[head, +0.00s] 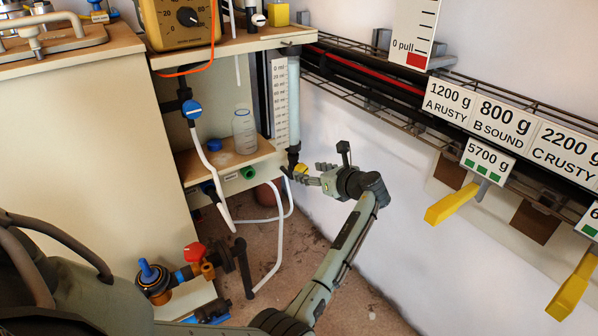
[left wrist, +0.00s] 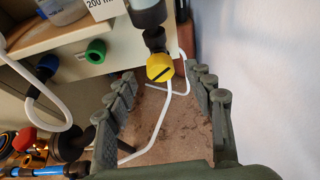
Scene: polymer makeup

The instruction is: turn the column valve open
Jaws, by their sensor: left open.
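The column valve has a yellow round knob (left wrist: 160,67) with a dark slot line across its face, in the left wrist view. It sits on a black fitting below the clear column (head: 294,100). In the head view the knob (head: 301,168) is partly hidden by my fingers. My left gripper (left wrist: 160,82) is open, with its fingers to the left and right of the knob. The knob shows between and slightly beyond the fingertips. I cannot tell whether any finger touches it. My right gripper is not in view.
A shelf (head: 228,160) with a clear bottle (head: 244,132) stands left of the column. A green port (head: 248,173) and white hoses (head: 270,220) lie close below. The white wall and a cable rack (head: 380,85) with yellow levers are on the right. Red and blue valves sit low at left.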

